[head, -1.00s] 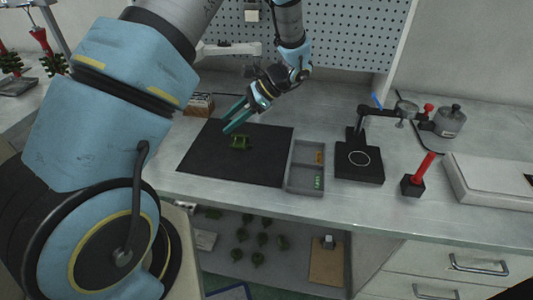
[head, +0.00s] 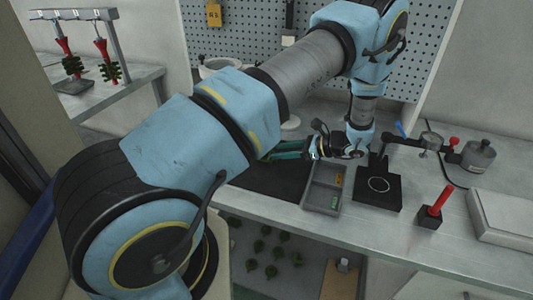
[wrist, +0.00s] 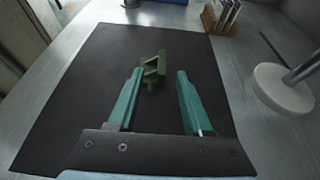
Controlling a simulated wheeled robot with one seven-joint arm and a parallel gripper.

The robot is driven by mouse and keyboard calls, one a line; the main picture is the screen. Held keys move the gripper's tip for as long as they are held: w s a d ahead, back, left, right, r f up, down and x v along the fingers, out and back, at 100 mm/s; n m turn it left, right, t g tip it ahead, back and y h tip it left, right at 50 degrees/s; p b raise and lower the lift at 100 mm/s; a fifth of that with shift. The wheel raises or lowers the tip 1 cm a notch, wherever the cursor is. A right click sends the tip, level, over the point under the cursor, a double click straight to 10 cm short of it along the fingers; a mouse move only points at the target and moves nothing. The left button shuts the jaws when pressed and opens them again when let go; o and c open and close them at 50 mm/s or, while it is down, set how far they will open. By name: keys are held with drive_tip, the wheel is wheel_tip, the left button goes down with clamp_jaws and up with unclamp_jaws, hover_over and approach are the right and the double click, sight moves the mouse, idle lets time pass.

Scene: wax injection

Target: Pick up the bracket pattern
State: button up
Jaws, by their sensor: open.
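The bracket pattern, a small green open-framed piece (wrist: 152,70), stands on the black mat (wrist: 75,100) in the wrist view. In the head view it is hidden behind my arm, and only part of the mat (head: 275,182) shows. My gripper (wrist: 156,74) is open, its two teal fingers apart. In the wrist view the pattern appears between and just beyond the fingertips, nearer the left one. I see no clear contact. In the head view my gripper (head: 270,152) points left above the mat, its tips partly hidden by my arm.
A grey divided tray (head: 323,190) sits right of the mat, beside a black stand with a ring mark (head: 378,188). A red-handled tool (head: 436,205) stands farther right. In the wrist view, a white round base (wrist: 280,88) stands to the right and a wooden rack (wrist: 218,20) behind.

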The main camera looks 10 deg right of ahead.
sight(271, 151)
drive_tip(key=p+x, duration=0.1)
drive_tip(key=x, duration=0.2)
drive_tip(key=shift+w+a+r+p, duration=0.2)
drive_tip(key=shift+w+r+p, duration=0.05)
drive_tip(key=shift+p, duration=0.1)
drive_tip(key=shift+w+a+f, duration=0.1)
drive_tip(key=shift+a+f, duration=0.05)
drive_tip(key=shift+f, duration=0.05)
drive_tip(key=shift+c, duration=0.2)
clamp_jaws()
